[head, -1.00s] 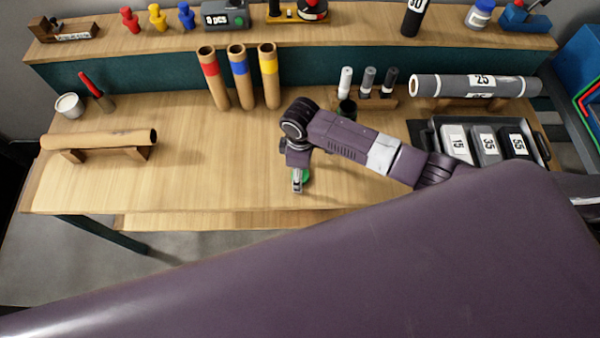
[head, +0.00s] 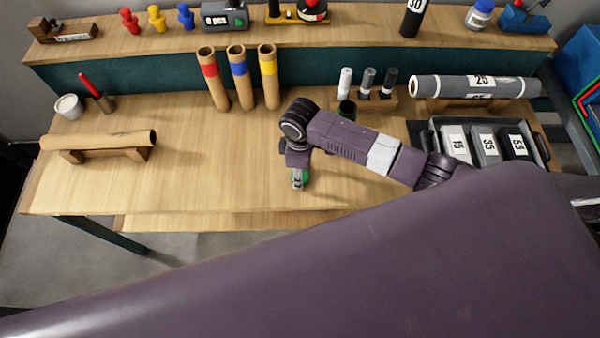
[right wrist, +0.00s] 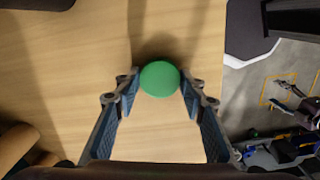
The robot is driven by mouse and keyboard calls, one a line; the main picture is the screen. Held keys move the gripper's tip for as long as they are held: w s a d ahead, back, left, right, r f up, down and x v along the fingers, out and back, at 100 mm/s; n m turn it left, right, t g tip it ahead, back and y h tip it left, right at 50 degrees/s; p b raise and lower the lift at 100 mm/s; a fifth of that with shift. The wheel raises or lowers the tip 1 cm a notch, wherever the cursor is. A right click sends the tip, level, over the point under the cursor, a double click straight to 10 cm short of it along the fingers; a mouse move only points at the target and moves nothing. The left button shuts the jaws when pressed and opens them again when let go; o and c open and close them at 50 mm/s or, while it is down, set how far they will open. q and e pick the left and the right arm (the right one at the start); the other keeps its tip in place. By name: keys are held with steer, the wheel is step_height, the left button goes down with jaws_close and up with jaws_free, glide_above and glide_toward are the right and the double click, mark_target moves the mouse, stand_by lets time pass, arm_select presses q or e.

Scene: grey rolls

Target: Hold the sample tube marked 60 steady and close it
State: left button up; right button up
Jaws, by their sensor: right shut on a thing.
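My right gripper (head: 299,181) is low over the front middle of the wooden table. It is shut on a round green piece (right wrist: 160,78), which looks like a cap seen from above, held between both fingertips in the right wrist view. A bit of its green also shows beside the fingers in the head view (head: 305,176). Whether a tube is under it is hidden. I can read no 60 on anything in view.
A small dark green cup (head: 347,109) stands behind my right arm, before a rack of small tubes (head: 367,98). A tray (head: 436,133) of numbered blocks is at the right. A brown roll (head: 98,140) lies at the left. The table's left middle is clear.

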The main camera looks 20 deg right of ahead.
arm_select(q)
step_height(320, 180, down, 2)
steer(key=shift+f+b, duration=0.1)
steer(key=shift+b, duration=0.9)
arm_select(e)
step_height(320, 180, up, 20)
arm_select(q)
steer(key=shift+o, duration=0.3)
steer(key=shift+a, duration=0.15)
arm_select(e)
steer(key=shift+f, duration=0.15)
